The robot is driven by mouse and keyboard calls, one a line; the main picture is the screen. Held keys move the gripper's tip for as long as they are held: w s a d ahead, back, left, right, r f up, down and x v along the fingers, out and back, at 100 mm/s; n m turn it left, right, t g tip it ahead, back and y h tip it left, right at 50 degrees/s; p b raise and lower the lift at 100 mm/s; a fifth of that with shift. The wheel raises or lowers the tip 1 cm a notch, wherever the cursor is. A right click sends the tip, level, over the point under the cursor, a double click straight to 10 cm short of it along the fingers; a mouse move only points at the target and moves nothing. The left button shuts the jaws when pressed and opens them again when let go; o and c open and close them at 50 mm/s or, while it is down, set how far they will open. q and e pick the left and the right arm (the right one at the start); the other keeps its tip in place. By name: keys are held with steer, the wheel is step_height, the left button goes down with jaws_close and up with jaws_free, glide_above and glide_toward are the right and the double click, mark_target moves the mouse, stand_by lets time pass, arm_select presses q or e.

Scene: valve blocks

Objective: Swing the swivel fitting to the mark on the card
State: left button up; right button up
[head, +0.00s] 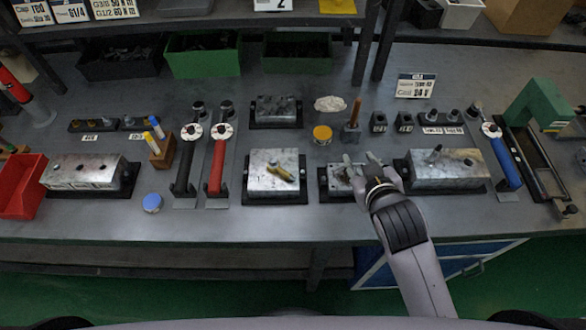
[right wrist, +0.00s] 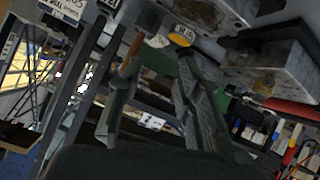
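A brass-coloured fitting (head: 281,173), which looks like the swivel fitting, lies across the top of the middle metal block (head: 262,184). It also shows in the right wrist view (right wrist: 264,86), at the right. My right gripper (head: 361,160) is over the smaller block (head: 328,183), right of the fitting and apart from it. Its fingers are spread with nothing between them, also in the right wrist view (right wrist: 160,57). A white printed card (head: 416,86) stands at the back right; I cannot make out a swivel mark on it. My left gripper is not in view.
A larger block (head: 450,170) with fittings stands right of my gripper. Red (head: 217,160) and blue-handled (head: 505,160) wrenches stand on either side. A yellow-lidded jar (head: 322,134) and an upright brown-handled tool (head: 355,113) stand behind. The bench's front strip is mostly clear.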

steer(key=w+a+r+n+t+y, duration=0.25)
steer(key=a+r+n, duration=0.2)
steer(key=r, duration=0.35)
steer(key=w+a+r+n+t+y, duration=0.2)
steer(key=w+a+r+n+y, duration=0.15)
steer(key=a+r, duration=0.35)
steer(key=w+a+r+n+t+y, duration=0.2)
steer(key=a+r+n+t+y, duration=0.15)
steer(key=r, duration=0.55)
steer(key=s+a+r+n+g+y, duration=0.2)
steer(key=s+a+n+g+y, duration=0.35)
steer(key=a+n+g, duration=0.45)
steer(key=s+a+r+n+g+y, duration=0.2)
steer(key=s+a+n+g+y, duration=0.4)
steer(key=n+g, duration=0.45)
steer(key=n+g+h, duration=0.1)
steer(key=n+h, duration=0.9)
steer(key=h, duration=1)
glide_toward(292, 177)
steer(key=p+x, duration=0.4)
steer(key=x, duration=0.3)
steer(key=shift+a+f+p, duration=0.1)
steer(key=shift+f+p, duration=0.2)
steer(key=shift+f, duration=0.25)
